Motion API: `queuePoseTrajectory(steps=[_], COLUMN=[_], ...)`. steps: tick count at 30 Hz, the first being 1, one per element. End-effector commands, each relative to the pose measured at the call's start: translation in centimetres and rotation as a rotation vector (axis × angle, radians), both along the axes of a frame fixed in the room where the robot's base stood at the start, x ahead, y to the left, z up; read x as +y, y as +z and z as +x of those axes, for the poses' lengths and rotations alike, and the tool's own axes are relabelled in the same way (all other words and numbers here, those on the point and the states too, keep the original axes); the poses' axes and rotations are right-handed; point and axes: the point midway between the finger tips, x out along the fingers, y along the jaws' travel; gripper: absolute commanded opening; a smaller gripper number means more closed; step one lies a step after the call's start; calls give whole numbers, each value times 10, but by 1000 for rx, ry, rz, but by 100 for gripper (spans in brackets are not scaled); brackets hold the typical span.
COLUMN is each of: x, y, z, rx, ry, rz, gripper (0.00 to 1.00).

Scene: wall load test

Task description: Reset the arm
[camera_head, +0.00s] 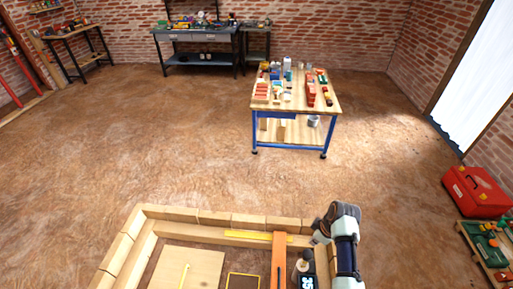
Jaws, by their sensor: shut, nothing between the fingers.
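My arm (345,250) shows at the bottom right of the head view, with a dark joint at its top and white and blue-black links. It stands at the right side of a timber frame (180,214) of stacked wooden beams. No fingers of my gripper can be made out; the lower part of the arm runs out of the picture at the bottom edge.
Inside the frame lie a wooden panel (190,268), an orange bar (278,262) and a small device with a display (307,282). A blue-legged workbench (293,105) stands beyond. A red toolbox (477,191) sits at right. The floor between is clear.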

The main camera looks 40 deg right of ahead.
Motion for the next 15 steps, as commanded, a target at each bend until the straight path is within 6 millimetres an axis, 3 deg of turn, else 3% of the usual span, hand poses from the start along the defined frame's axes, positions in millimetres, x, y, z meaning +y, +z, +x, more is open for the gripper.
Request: queuePoseTrajectory(steps=[6,8,11,14,15], x=[1,8,40,100,128], y=[1,4,23,58,75], z=[1,12,51,98,114], rx=[-1,-12,-66,-176,-232], ry=[1,0,-12,-43,-57], rz=[-2,-18,-80,-150,-171], gripper=[0,0,0,0,0])
